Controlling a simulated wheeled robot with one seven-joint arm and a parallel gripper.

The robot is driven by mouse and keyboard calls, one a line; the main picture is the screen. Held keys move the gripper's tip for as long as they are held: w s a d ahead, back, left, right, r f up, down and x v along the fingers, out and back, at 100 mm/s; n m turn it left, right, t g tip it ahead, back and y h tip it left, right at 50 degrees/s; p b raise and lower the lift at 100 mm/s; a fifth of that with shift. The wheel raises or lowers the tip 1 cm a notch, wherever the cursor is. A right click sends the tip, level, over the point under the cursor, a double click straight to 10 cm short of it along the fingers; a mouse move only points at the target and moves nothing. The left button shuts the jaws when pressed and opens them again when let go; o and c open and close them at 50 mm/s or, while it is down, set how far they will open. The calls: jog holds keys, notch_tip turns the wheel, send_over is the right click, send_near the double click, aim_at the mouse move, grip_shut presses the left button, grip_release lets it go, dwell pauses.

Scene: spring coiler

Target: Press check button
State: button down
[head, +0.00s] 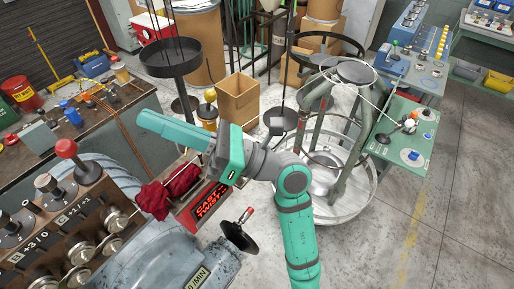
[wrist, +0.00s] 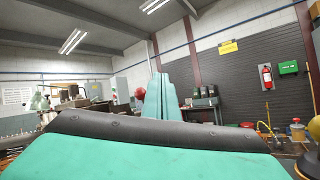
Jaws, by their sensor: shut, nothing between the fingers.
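My gripper (head: 142,120) is teal, shut and empty. It points left in the head view, in the air above the red cloth and the sign reading "CAST TWIST". Its closed fingers (wrist: 164,100) stand upright at the middle of the wrist view. I cannot tell which control is the check button. A red ball knob (head: 66,148) stands on the machine at the left; a red ball (wrist: 140,94) shows just left of the fingers in the wrist view.
The machine panel (head: 60,225) with several metal knobs fills the lower left. A red cloth (head: 168,192) and a black handwheel (head: 239,236) are near my arm. A round wire-reel stand (head: 335,205) is right of it. Floor (head: 455,210) at the right is clear.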

jog(key=w+d+f+n+t+h, duration=0.3)
jog(key=w+f+h, duration=0.4)
jog(key=h, duration=0.2)
jog(key=w+d+f+t+h, duration=0.1)
jog(key=w+d+f+h, duration=0.1)
jog(key=d, duration=0.5)
jog(key=w+d+f+t+h, duration=0.2)
jog(key=w+d+h, duration=0.3)
jog(key=d+h, duration=0.2)
jog(key=shift+w, duration=0.15)
jog(key=shift+f, duration=0.25)
jog(key=shift+f, duration=4.25)
jog(key=shift+f, duration=0.2)
jog(key=shift+a+f, duration=0.1)
jog(key=shift+f, duration=0.1)
